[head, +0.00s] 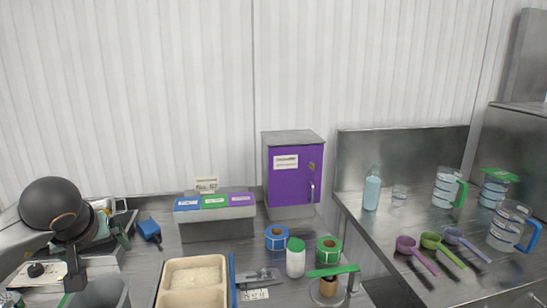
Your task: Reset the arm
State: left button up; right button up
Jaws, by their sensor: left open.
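My left arm comes in from the left edge, and my left gripper (75,277) points down over the left end of the counter. It is seen nearly edge-on, open, with nothing visible in it, just above a grey bin (98,297). The bin is cut off by the bottom edge. My right gripper is not in view. A beige tray (163,285) with a pale, rice-like filling stands to the right of the bin, apart from my gripper.
Left of the tray lies a blue scoop (149,229). Behind stand a labelled box (215,228) and a purple cabinet (295,180). Label rolls and a green-lidded jar (295,260) stand mid-counter. The right counter holds coloured scoops (430,240), jugs (443,188) and a bottle (372,192).

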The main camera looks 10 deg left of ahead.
pick_arm(q)
jog(key=d+f+n+g+h, duration=0.1)
jog(key=d+f+h, duration=0.3)
jog(key=d+f, duration=0.3)
jog(key=d+f+g+h, duration=0.1)
jog(key=d+f+h, duration=0.3)
jog(key=d, duration=0.5)
jog(key=s+d+r+n+t+h+b, duration=0.1)
jog(key=s+d+n+t+h+b, duration=0.3)
jog(key=d+n+h, duration=1.3)
jog(key=a+f+n+t+y+p, duration=0.1)
jog(key=a+f+n+t+y, duration=0.35)
jog(key=f+n+y, duration=0.8)
jog(key=a+f+n+t+y, duration=0.3)
jog(key=a+f+n, duration=0.25)
jog(key=n, duration=1.45)
jog(key=s+a+f+n+g+y, duration=0.2)
jog(key=s+f+n+g, duration=0.4)
jog(key=s+f+n, duration=0.5)
notch_tip(320, 180, down, 4)
jog(key=shift+s+a+f+y, duration=0.1)
jog(key=shift+s+a+y, duration=0.1)
jog(key=shift+s+y, duration=0.4)
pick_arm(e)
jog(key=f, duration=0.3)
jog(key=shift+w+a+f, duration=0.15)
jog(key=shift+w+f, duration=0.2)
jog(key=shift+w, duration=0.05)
